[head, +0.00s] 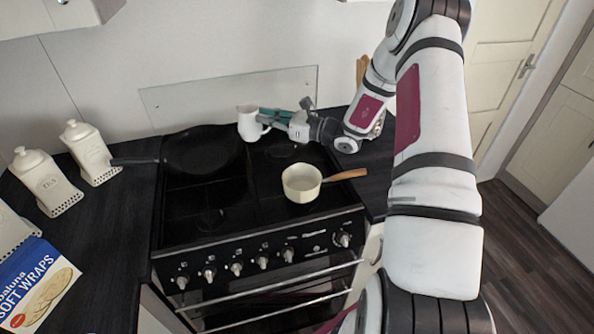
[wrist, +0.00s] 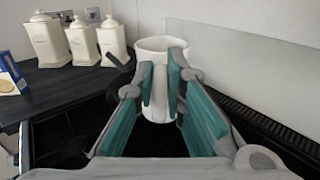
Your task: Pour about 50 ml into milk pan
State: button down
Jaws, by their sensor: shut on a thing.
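The milk pan (head: 301,184) is a small cream pan with a wooden handle pointing right. It stands on the front right of the black hob. A white jug (head: 249,124) is near the back of the hob, upright, with its handle toward my gripper. My gripper (head: 265,118) reaches in from the right and is shut on the jug. In the wrist view the jug (wrist: 160,48) sits between the teal-padded fingers (wrist: 163,90). What is inside the jug and whether its base touches the hob cannot be told.
A black frying pan (head: 203,150) sits on the back left of the hob, its handle pointing left. Cream canisters (head: 88,150) and a blue wraps box (head: 36,287) stand on the left worktop. A glass splashback (head: 230,97) runs behind the hob.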

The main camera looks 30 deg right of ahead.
jog(key=s+d+f+n+g+y+b, duration=0.2)
jog(key=s+d, duration=0.8)
jog(key=s, duration=0.1)
jog(key=s+d+f+n+g+y+b, duration=0.1)
jog(key=s+d+f+n+g+y, duration=0.1)
jog(key=s+d, duration=0.8)
jog(key=shift+s+d+b, duration=0.3)
jog(key=shift+s+b, duration=0.05)
jog(key=shift+s, duration=0.35)
jog(key=shift+a+r+g, duration=0.15)
jog(key=shift+g, duration=0.35)
jog(key=w+a+r+g+h+p, duration=0.2)
jog(key=w+a+g+h+p, duration=0.1)
jog(key=w+a+g+h, duration=0.2)
jog(key=a+h, duration=0.2)
jog(key=shift+w+r+g+h, duration=0.15)
jog(key=shift+w+g+h, duration=0.15)
jog(key=shift+w+a+f+g+h+b, duration=0.15)
jog(key=shift+a+g+h+b, duration=0.1)
jog(key=shift+a+g+h, duration=0.15)
jog(key=shift+w+a+f+g+h+b, duration=0.2)
jog(key=shift+g+h+b, duration=0.1)
jog(key=shift+h, duration=0.2)
jog(key=shift+w+a+f+g+h+b, duration=0.35)
jog(key=shift+a+g+h+b, duration=0.15)
jog(key=shift+h, duration=0.2)
dwell(1.0)
